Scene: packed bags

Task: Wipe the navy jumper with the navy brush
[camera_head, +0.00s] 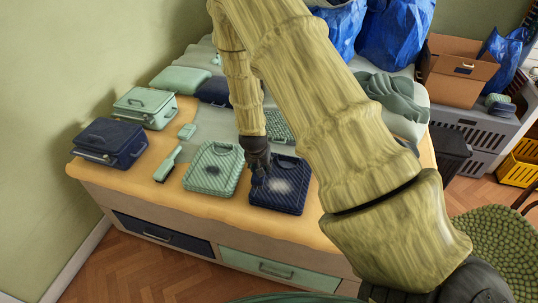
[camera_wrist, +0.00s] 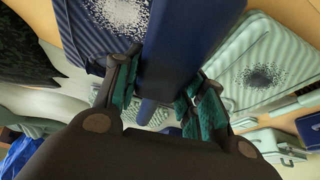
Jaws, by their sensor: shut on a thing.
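My gripper (camera_head: 257,160) is shut on the navy brush, whose navy body (camera_wrist: 185,45) fills the space between the fingers (camera_wrist: 162,97) in the wrist view. In the head view the brush is mostly hidden by the gripper. The navy jumper (camera_head: 287,201) lies folded flat at the table's front, with a pale speckled patch in its middle; it also shows in the wrist view (camera_wrist: 84,45). My gripper is over the jumper's far left part. I cannot tell whether the brush touches the cloth.
A mint jumper (camera_head: 205,183) with a dark patch lies just left. A mint brush (camera_head: 168,163), a small mint item (camera_head: 187,131), a navy case (camera_head: 110,142) and a mint case (camera_head: 145,106) stand further left. My arm hides the table's right part.

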